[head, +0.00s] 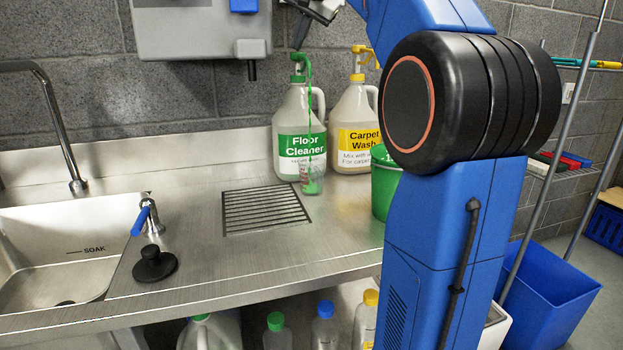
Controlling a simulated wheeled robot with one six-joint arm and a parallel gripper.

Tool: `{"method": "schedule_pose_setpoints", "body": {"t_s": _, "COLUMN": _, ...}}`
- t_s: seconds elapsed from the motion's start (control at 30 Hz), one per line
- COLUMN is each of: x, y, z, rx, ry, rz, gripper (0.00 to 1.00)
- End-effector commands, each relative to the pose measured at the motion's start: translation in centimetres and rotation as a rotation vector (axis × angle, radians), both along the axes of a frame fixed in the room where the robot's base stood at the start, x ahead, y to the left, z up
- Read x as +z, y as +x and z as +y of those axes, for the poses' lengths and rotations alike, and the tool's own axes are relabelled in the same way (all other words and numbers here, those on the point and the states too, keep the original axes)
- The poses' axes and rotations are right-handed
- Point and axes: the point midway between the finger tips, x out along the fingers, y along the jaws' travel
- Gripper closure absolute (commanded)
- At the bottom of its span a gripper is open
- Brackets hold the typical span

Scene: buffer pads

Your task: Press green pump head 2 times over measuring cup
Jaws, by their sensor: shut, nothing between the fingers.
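The green pump head (299,60) sits on the white Floor Cleaner jug (288,110), which stands upright against the back wall. My gripper (297,46) is shut and empty, pointing down with its tips right at the top of the pump head. I cannot tell for sure whether they touch. A clear measuring cup (316,173) stands on the steel counter in front of the jug, with green in its lower part. A thin green streak, which looks like liquid, runs from the pump's spout down to the cup.
A Carpet Wash jug (353,125) with a yellow pump stands to the right. A green bucket (383,185) is partly hidden by my arm. A drain grate (265,208), black plug (155,264) and sink (75,240) lie left. A grey wall box (200,30) hangs nearby.

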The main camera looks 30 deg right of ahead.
Motion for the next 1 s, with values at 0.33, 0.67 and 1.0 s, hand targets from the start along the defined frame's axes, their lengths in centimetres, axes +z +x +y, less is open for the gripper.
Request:
{"method": "schedule_pose_setpoints", "body": {"t_s": 0.33, "x": -0.5, "y": 0.02, "z": -0.01, "rx": 0.001, "ry": 0.001, "rz": 0.003, "gripper": 1.0}}
{"method": "schedule_pose_setpoints", "body": {"t_s": 0.67, "x": -0.85, "y": 0.01, "z": -0.01, "rx": 0.0, "ry": 0.001, "rz": 0.004, "gripper": 1.0}}
{"method": "schedule_pose_setpoints", "body": {"t_s": 1.0, "x": 0.04, "y": 0.06, "z": -0.03, "rx": 0.0, "ry": 0.0, "rz": 0.001, "gripper": 1.0}}
